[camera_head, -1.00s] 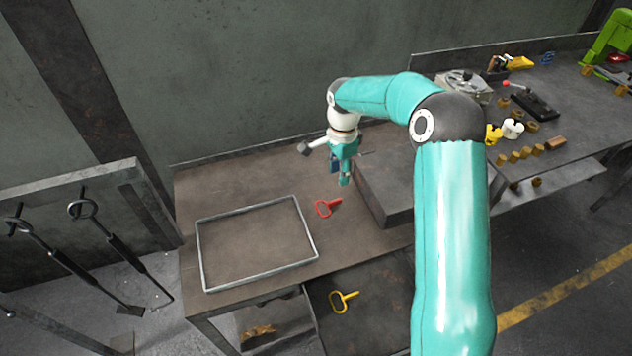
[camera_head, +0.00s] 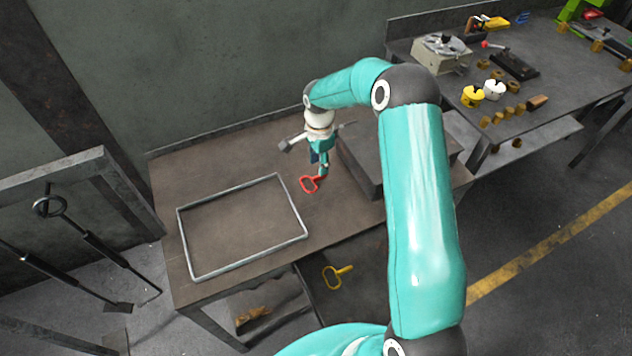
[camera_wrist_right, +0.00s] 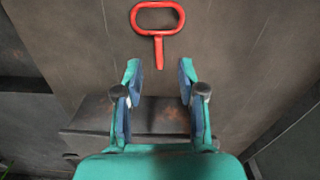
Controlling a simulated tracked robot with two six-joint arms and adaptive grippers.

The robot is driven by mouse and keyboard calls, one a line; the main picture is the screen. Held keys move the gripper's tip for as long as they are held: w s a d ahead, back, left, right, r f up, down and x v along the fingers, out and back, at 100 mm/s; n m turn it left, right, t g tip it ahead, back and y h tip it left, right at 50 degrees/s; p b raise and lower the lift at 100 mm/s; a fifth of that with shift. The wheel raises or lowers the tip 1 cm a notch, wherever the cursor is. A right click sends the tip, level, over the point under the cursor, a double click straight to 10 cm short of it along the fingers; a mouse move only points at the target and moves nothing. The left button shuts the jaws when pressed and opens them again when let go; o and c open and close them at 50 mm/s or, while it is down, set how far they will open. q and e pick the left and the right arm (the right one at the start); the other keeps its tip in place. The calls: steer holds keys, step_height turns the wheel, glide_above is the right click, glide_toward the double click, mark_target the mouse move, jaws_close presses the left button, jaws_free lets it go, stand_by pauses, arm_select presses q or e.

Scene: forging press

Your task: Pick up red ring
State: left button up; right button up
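The red ring (camera_head: 309,185), a flat loop with a short stem, lies on the brown table (camera_head: 240,152) between the metal frame and the grey block. In the right wrist view the red ring (camera_wrist_right: 158,18) is at the top, its stem pointing down toward the gap between the fingers. My right gripper (camera_head: 322,172) is over the table close by the ring's stem. In the wrist view the right gripper (camera_wrist_right: 160,72) is open and empty, with its fingers on either side of the stem's line. Whether the fingertips are at the ring's height is unclear. My left gripper is not seen.
A rectangular metal frame (camera_head: 188,240) lies on the table left of the ring. A grey block (camera_head: 362,170) stands close on the right. A yellow ring (camera_head: 335,277) is lower down, beneath the table's front edge. A second bench (camera_head: 560,75) holds several small parts.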

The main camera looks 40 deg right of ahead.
mark_target(314, 180)
step_height(314, 180, down, 5)
steer(key=shift+d+f+b, duration=0.1)
steer(key=shift+f+b, duration=0.05)
steer(key=shift+b, duration=0.45)
steer(key=shift+s, duration=0.1)
jaws_close()
